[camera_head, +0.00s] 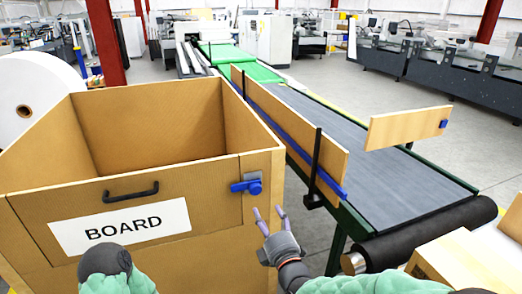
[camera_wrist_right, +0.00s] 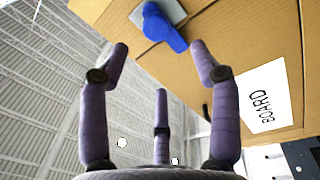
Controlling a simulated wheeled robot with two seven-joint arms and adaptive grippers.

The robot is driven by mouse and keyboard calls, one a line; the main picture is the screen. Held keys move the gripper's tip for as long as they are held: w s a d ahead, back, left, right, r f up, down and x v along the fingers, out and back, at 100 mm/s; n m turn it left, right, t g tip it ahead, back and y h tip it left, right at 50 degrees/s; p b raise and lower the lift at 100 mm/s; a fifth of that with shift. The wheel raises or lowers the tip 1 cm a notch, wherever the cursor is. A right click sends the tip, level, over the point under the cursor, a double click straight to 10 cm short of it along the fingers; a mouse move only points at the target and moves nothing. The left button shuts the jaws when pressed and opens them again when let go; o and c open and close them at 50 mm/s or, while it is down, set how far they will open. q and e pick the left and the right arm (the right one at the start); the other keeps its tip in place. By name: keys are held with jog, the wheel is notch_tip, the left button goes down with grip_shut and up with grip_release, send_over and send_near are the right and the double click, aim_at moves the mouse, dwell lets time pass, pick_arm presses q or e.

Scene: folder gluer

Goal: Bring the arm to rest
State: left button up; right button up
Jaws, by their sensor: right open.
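My right arm, in a green sleeve, comes in from the lower right of the head view. Its gripper (camera_head: 267,210) is up in front of the large box labelled BOARD (camera_head: 60,192), just below the blue latch (camera_head: 252,187). In the right wrist view the gripper (camera_wrist_right: 160,62) has its purple fingers spread, with nothing between them. The blue latch (camera_wrist_right: 165,27) shows beyond the fingers, with a visible gap. Part of my left arm (camera_head: 105,262) shows at the lower left; no fingers of the left gripper are visible.
A grey conveyor belt (camera_head: 350,155) with wooden side boards (camera_head: 408,127) runs back on the right. A cardboard box (camera_head: 470,262) is at the lower right, close to my right arm. A white roll (camera_head: 35,95) stands at the left. Open floor (camera_head: 335,75) lies behind the conveyor.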

jog(key=s+d+f+m+g+h, duration=0.1)
jog(key=s+d+f+m+g, duration=0.2)
jog(key=f, duration=0.6)
jog(key=s+f+m+g+h, duration=0.1)
jog(key=f+m+g, duration=0.25)
jog(key=f, duration=0.55)
jog(key=s+d+f+m+g, duration=0.2)
jog(key=f+m, duration=0.2)
jog(key=f, duration=0.6)
jog(key=s+d+f+m+g, duration=0.1)
jog(key=s+f+m+g, duration=0.3)
jog(key=s, duration=0.7)
jog(key=s+f+m+g, duration=0.5)
jog(key=s+f+m, duration=0.3)
jog(key=s+f, duration=0.3)
jog(key=shift+s+d+f, duration=0.2)
jog(key=shift+d+f, duration=0.2)
jog(key=shift+f, duration=0.35)
